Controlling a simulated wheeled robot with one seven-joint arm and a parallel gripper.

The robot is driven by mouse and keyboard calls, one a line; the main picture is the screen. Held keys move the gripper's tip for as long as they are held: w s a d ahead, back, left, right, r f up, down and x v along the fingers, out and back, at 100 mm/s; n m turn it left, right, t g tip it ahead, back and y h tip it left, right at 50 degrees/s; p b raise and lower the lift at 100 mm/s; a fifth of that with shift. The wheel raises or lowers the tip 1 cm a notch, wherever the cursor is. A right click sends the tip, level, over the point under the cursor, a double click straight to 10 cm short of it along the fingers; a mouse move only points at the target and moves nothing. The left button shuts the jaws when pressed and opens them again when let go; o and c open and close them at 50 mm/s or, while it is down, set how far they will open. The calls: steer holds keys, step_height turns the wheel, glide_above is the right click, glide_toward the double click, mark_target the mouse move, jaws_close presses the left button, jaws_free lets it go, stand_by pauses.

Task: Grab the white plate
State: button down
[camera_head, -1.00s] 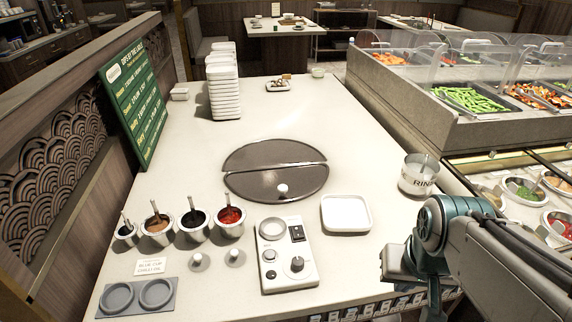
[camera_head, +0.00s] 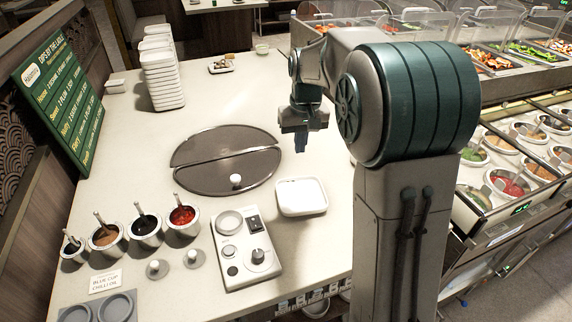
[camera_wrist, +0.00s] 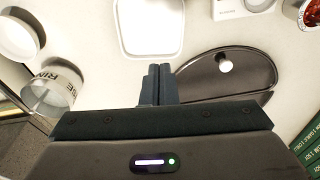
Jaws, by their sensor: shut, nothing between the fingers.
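The white plate (camera_head: 301,196) is a square, shallow dish lying flat on the pale counter, right of the control panel and just below the dark round hotplate. It also shows at the top of the wrist view (camera_wrist: 150,28), partly cut off by the frame edge. My gripper (camera_head: 300,148) is above the counter behind the plate, pointing down. Its fingers are together and empty in the wrist view (camera_wrist: 158,70), apart from the plate.
The dark round hotplate (camera_head: 225,178) with a white knob lies left of my gripper. A control panel (camera_head: 247,249), several sauce cups (camera_head: 146,228) and a tall stack of white dishes (camera_head: 164,90) stand left. A metal container marked RINSE (camera_wrist: 55,88) is near my gripper.

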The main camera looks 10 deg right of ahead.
steer(key=w+f, duration=0.5)
steer(key=w, duration=0.4)
steer(key=n+g+p, duration=0.1)
glide_above(284, 174)
step_height(284, 174, down, 5)
step_height(284, 174, down, 10)
steer(key=shift+w+r+p, duration=0.1)
steer(key=shift+p, duration=1)
steer(key=s, duration=0.2)
steer(key=shift+s+d+r+p, duration=0.15)
steer(key=shift+s+d+p, duration=0.15)
steer(key=shift+s+d, duration=0.15)
steer(key=shift+s, duration=0.45)
